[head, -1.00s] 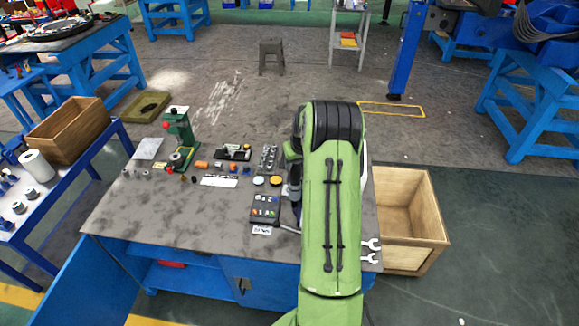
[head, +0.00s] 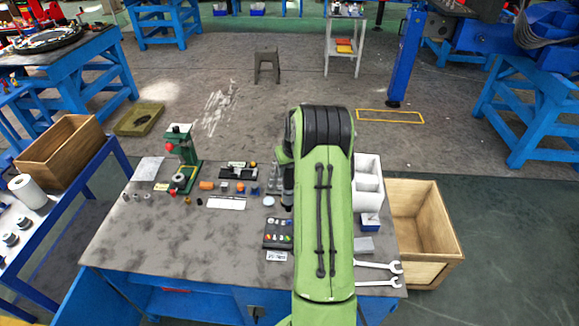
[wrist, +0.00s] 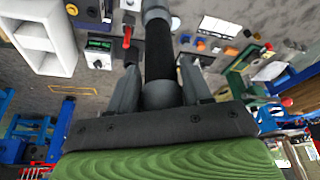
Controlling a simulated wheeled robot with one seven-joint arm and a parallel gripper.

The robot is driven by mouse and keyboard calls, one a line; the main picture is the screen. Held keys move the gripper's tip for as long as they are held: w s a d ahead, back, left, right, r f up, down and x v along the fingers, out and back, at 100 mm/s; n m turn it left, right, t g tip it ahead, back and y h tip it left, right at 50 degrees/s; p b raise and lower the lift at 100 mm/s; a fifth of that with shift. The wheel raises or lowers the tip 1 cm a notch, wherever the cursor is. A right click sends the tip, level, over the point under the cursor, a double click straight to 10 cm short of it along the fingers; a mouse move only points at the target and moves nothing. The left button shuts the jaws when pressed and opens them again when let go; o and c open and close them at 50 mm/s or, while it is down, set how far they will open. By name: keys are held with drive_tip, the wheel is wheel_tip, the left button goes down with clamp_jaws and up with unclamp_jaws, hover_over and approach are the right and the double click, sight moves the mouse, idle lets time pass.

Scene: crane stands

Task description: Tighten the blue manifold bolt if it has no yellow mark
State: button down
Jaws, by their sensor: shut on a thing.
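My gripper (wrist: 160,88) is shut around a dark cylindrical tool (wrist: 158,50) with a grey collar. In the head view the tool (head: 287,187) shows beside my arm, above the bench. A dark block (head: 277,233) with small coloured tops in rows sits left of my arm, with a white label in front. Behind it, a black fixture (head: 238,172) and several small orange and blue parts stand on the bench. I cannot tell which piece is the blue manifold bolt, and no yellow mark on it can be made out.
The grey workbench (head: 150,238) has clear room at left front. A green press (head: 181,158) stands at its back left. A white divided bin (head: 368,182) and two wrenches (head: 378,274) are at right. A wooden crate (head: 425,269) stands beyond the right edge.

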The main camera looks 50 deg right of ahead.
sight(290, 181)
drive_tip(key=shift+f+b, duration=0.3)
drive_tip(key=shift+b, duration=0.2)
drive_tip(key=shift+f+b, duration=2.05)
drive_tip(key=shift+f, duration=0.5)
drive_tip(key=shift+s+f+b, duration=0.1)
drive_tip(key=shift+f+b, duration=0.7)
drive_tip(key=shift+b, duration=0.05)
drive_tip(key=shift+f+b, duration=0.15)
drive_tip(key=shift+b, duration=0.75)
idle(2.5)
